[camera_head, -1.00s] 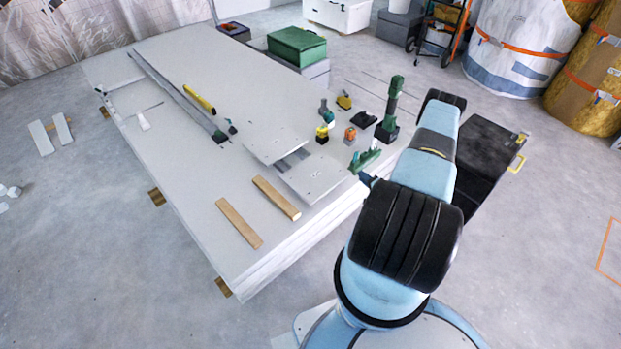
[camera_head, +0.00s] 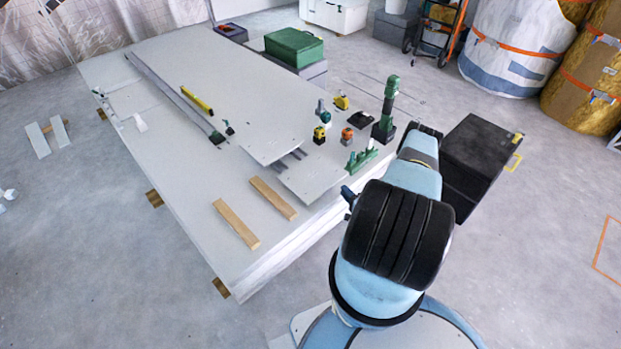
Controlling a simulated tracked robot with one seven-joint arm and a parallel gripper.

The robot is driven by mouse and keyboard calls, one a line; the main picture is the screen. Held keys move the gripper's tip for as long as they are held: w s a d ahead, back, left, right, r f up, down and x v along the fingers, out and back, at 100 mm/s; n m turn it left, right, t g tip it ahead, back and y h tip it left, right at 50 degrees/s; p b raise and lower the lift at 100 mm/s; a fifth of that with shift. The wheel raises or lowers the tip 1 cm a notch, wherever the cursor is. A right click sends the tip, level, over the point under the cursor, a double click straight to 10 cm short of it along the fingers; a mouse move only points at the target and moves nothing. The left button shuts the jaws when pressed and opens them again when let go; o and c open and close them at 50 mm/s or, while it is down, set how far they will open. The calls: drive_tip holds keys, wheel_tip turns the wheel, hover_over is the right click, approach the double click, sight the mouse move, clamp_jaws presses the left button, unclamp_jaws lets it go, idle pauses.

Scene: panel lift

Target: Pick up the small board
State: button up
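Two small light-grey boards lie on the big stack of panels (camera_head: 160,165), near its right side. One small board (camera_head: 268,142) lies farther back and the other small board (camera_head: 312,178) lies closer to my arm. Dark strips show between them. I cannot tell which one the task means. My arm rises at the lower right, right of the boards. A small dark piece, which seems to be part of my gripper (camera_head: 348,196), sticks out left of the arm by the stack's edge, apart from the nearer board. The arm hides the rest and the fingers.
Two wooden strips (camera_head: 236,224) lie left of the nearer board. Several tools stand behind it, among them a tall green tool (camera_head: 388,105) and a green tool (camera_head: 360,159). A yellow level (camera_head: 197,100) lies farther back. A black case (camera_head: 480,160) stands right of my arm.

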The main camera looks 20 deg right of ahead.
sight(337, 181)
drive_tip(key=w, duration=0.7)
drive_tip(key=shift+w+a, duration=0.1)
drive_tip(key=shift+a, duration=0.25)
clamp_jaws()
